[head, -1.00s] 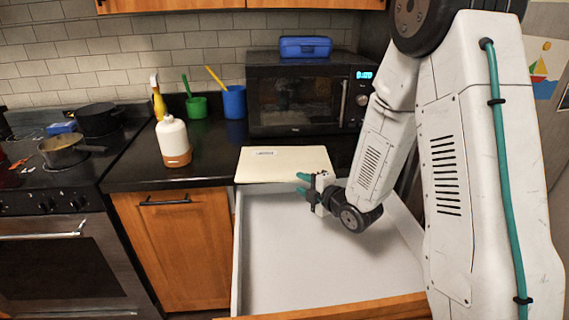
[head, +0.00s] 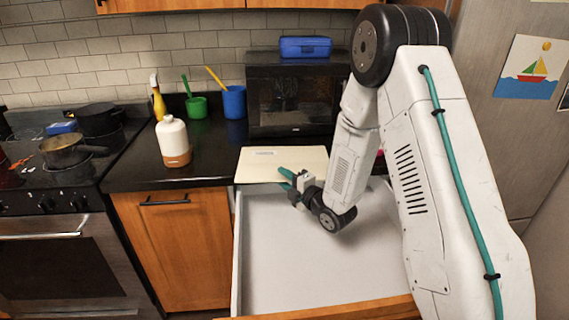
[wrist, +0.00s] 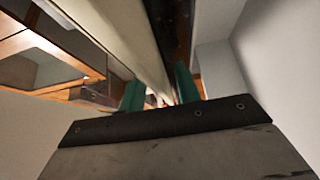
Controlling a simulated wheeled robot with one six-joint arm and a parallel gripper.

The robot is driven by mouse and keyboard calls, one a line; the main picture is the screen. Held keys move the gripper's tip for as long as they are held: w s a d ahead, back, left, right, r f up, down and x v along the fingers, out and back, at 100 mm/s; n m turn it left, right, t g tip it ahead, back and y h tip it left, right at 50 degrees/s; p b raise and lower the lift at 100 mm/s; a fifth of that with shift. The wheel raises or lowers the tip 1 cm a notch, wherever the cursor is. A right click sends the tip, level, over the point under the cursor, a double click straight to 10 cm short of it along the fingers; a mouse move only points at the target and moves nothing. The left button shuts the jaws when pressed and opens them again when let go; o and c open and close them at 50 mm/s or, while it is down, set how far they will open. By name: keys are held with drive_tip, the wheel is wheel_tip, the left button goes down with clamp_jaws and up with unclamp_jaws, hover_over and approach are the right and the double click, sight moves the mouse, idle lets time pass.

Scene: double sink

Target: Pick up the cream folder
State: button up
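The cream folder (head: 262,165) lies flat on the dark counter in front of the microwave, its front edge at the counter's front edge above the open drawer. My gripper (head: 282,179) is at its front edge, right of the middle, with one teal finger above and one below in the head view. In the wrist view the folder's pale edge (wrist: 122,38) runs into the gap between the two fingers (wrist: 161,88). The fingers stand apart, and I see no firm grip on the folder. The exact contact is hidden.
An open, empty white drawer (head: 285,270) is below my gripper. The microwave (head: 290,100) with a blue box (head: 305,47) stands behind the folder. A soap bottle (head: 173,142), green cup (head: 196,107) and blue cup (head: 234,102) stand left. Counter left of the folder is clear.

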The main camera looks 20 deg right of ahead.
clamp_jaws()
drive_tip(key=shift+r, duration=0.1)
